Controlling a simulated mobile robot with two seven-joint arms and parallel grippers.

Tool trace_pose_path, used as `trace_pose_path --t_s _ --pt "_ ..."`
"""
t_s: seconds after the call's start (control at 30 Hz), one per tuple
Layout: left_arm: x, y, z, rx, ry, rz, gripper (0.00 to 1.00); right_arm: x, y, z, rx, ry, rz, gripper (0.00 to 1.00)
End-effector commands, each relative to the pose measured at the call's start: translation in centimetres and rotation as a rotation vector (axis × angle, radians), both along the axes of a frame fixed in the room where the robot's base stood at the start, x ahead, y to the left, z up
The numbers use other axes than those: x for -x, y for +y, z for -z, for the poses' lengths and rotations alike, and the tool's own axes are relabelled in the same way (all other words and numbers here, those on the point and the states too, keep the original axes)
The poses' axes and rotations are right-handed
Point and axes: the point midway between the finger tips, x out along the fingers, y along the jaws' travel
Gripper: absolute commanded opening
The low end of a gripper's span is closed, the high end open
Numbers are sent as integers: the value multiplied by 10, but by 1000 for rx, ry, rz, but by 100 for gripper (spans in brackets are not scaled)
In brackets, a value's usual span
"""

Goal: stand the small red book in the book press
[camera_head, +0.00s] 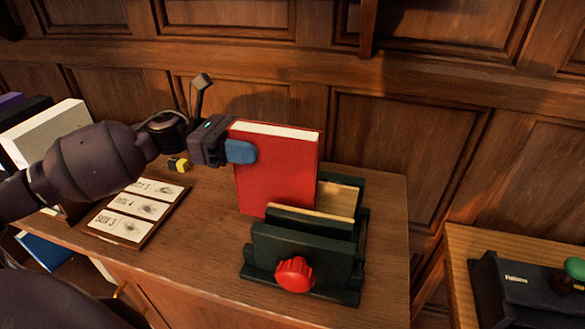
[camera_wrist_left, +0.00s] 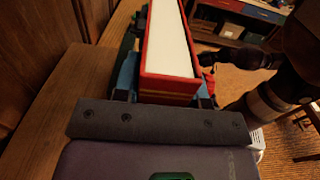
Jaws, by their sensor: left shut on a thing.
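The small red book (camera_head: 277,170) is upright, its pale page edge on top. My left gripper (camera_head: 240,152) is shut on its upper left edge, one blue fingertip showing on the cover. In the left wrist view the book (camera_wrist_left: 167,50) sits between the blue fingers. The dark green book press (camera_head: 300,250) stands on the desk, with wood-faced plates and a red knob (camera_head: 295,274) in front. The book overlaps the press's rear plate in the picture, and the middle plate hides its lower right corner. I cannot tell whether its bottom touches the press. My right gripper does not show.
A board with labelled cards (camera_head: 135,212) lies on the desk left of the press. A small yellow-and-black block (camera_head: 178,164) is behind it. A white book or box (camera_head: 45,130) stands at the far left. A dark device with a green knob (camera_head: 530,290) is on another table at right.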

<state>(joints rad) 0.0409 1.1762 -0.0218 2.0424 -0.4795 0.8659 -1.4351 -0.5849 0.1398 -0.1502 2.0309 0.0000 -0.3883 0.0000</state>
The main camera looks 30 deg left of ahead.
Motion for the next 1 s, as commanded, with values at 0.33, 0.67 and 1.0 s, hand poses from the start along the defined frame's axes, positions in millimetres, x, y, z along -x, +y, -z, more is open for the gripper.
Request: trace_pose_path --t_s 0.33,0.67,1.0 --pt "-15 -59 -3 2 -6 3 0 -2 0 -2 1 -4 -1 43" --pt "-19 -73 2 1 -1 -1 0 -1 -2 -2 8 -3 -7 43" --pt "-19 -73 34 2 -1 1 0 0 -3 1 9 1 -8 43"
